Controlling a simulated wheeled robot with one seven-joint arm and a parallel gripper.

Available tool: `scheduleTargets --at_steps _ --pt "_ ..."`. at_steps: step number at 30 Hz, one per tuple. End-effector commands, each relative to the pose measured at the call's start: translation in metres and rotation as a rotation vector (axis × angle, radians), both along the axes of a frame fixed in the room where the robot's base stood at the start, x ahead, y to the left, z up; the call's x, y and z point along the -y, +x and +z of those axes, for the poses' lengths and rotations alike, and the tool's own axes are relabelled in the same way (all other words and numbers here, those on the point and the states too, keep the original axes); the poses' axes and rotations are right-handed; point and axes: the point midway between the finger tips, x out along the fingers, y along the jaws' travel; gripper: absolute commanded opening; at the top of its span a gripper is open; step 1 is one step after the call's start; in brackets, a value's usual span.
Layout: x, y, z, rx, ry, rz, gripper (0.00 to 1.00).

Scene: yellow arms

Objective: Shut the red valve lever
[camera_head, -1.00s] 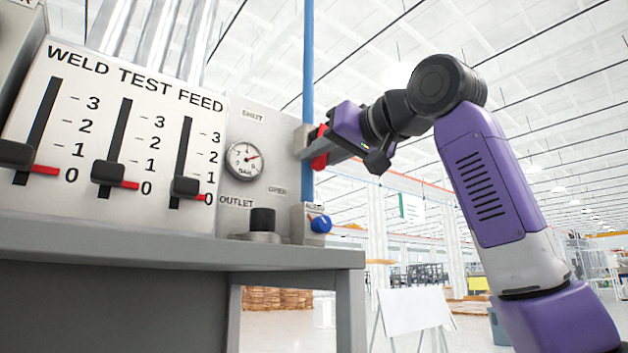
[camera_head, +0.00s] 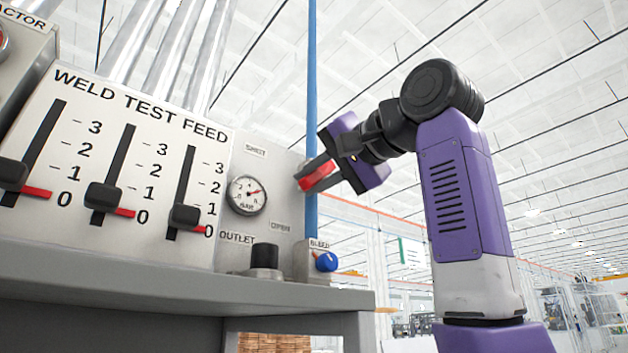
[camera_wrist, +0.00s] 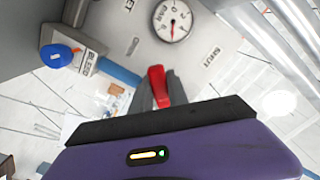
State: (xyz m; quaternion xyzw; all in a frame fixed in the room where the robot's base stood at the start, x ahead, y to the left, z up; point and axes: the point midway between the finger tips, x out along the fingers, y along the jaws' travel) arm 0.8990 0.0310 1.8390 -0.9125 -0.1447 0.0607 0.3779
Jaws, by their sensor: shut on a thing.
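The red valve lever (camera_wrist: 158,85) is between the fingers of my gripper (camera_wrist: 158,98) in the wrist view. My gripper (camera_head: 314,177) is shut on the lever in the head view, beside the right edge of the grey panel and in front of the blue vertical pipe. The lever (camera_head: 318,173) shows there as a red strip along the grey fingers. Its pivot is hidden. The panel carries a SHUT label (camera_head: 255,149) higher up and an OPEN label (camera_head: 280,227) lower down. The lever's exact angle between them is hard to tell.
A round pressure gauge (camera_head: 247,195) is left of my gripper. A blue bleed knob (camera_head: 326,262) and a black outlet cap (camera_head: 264,256) sit below. Black sliders (camera_head: 104,197) line the panel at left.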

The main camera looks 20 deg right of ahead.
Motion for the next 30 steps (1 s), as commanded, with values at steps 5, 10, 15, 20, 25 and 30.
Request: scheduleTargets --at_steps 5,10,15,20,25,30 --pt "0.001 0.000 0.001 -0.001 0.010 -0.004 0.00" --pt "0.001 0.000 0.002 0.001 0.010 -0.004 0.00" --pt "0.001 0.000 0.002 0.001 0.010 -0.004 0.36" --pt "0.001 0.000 0.001 0.000 0.008 -0.002 0.42" --pt "0.000 0.000 0.001 -0.001 0.007 -0.001 0.42" --pt "0.005 -0.013 0.000 0.003 0.008 -0.001 0.42"
